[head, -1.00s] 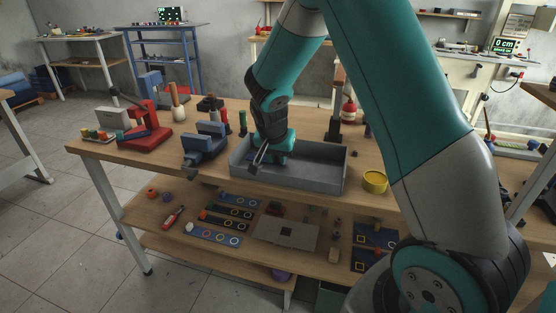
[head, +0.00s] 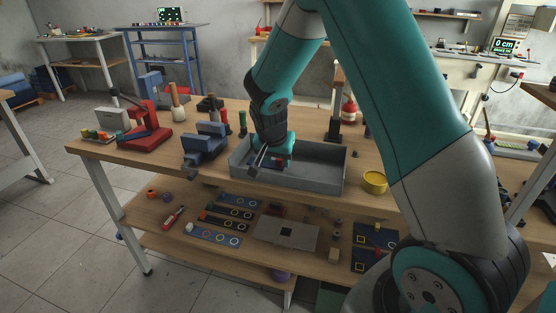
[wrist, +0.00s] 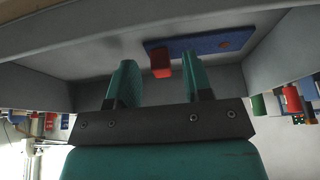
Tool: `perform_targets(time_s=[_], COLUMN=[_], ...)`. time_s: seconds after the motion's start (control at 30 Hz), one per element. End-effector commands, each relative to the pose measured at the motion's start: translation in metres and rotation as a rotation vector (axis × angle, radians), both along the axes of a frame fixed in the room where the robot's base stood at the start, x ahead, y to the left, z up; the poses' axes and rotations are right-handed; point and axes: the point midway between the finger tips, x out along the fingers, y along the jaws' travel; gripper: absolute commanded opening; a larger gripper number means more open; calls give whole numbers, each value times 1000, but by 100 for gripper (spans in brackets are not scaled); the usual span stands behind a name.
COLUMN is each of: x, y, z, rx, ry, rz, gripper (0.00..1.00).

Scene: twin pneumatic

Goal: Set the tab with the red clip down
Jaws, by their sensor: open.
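A flat blue tab (wrist: 210,41) with a red clip (wrist: 161,64) at one end lies on the floor of a grey tray (head: 305,182) in the wrist view. My gripper (wrist: 158,84) is open, its two teal fingers apart on either side of the red clip in the picture. I see no finger touching the clip or the tab. In the head view my gripper is low over the left part of the tray, and a small blue and red patch shows there, partly hidden by it.
A blue vise (head: 205,144) stands left of the tray, with a red press (head: 148,134) further left. A yellow ring-shaped cup (head: 374,182) stands to the right. The tray walls rise around my gripper. The lower shelf holds several blue and dark strips.

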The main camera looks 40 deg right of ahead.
Motion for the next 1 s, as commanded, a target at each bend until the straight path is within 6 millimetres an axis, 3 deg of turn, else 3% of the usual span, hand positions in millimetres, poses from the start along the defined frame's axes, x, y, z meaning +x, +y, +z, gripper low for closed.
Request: perform_targets(time_s=[0.4,0.67,0.77,0.87,1.0], x=[-21,-32,-58,-108,-195], y=[27,43,80,134,195], z=[80,106,118,135,152], rx=[1,17,79,169,271], ry=[-3,10,50,102,147], rz=[2,51,248,589,1086], gripper=[46,46,46,46,46])
